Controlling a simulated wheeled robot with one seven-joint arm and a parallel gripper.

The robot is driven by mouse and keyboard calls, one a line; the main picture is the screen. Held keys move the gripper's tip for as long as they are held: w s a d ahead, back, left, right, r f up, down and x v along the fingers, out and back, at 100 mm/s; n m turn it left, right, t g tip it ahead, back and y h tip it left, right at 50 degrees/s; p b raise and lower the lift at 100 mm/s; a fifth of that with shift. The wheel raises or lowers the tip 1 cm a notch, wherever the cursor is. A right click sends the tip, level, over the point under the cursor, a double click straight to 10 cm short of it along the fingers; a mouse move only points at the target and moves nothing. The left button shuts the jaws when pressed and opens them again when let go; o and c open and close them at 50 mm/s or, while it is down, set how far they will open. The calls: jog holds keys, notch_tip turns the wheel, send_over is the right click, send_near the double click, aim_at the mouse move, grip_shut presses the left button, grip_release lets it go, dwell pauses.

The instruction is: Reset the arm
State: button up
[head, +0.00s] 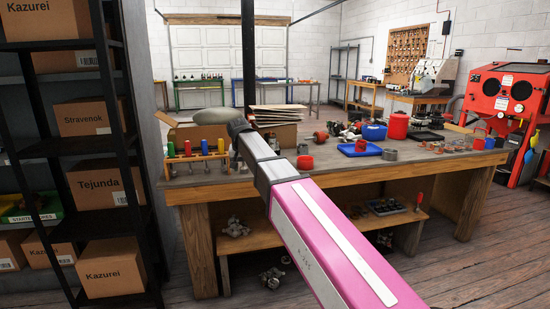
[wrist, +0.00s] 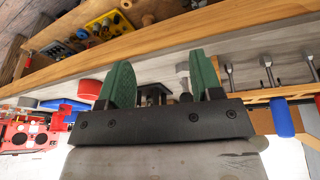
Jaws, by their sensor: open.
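My gripper (wrist: 160,85) shows in the wrist view with its two green fingers apart and nothing between them. The wrist picture looks upside down, with the workbench edge (wrist: 150,47) running across it beyond the fingers. In the head view my pink and grey arm reaches forward over the left part of the wooden workbench (head: 420,168). The gripper itself is not clearly seen there; the arm's far end is by the tool rack.
A rack of colour-handled tools (head: 195,158) stands at the bench's left end. A blue tray (head: 360,149), a red container (head: 397,125) and several parts crowd the bench top. Shelves with cardboard boxes (head: 105,185) stand close on the left. A red cabinet (head: 500,95) stands at right.

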jog(key=s+d+f+g, duration=0.1)
jog(key=s+d+f, duration=0.6)
jog(key=d+f, duration=0.3)
jog(key=s+d+f+g, duration=0.1)
jog(key=s+d+f, duration=0.6)
jog(key=d+f, duration=0.4)
jog(key=s+d+f+g, duration=0.1)
jog(key=s+d+f, duration=0.7)
jog(key=d+f, duration=0.2)
notch_tip(320, 180, down, 2)
jog(key=shift+d+f+g+y, duration=0.1)
jog(key=shift+d+g+y, duration=0.1)
jog(key=shift+g+y, duration=0.1)
jog(key=shift+s, duration=0.1)
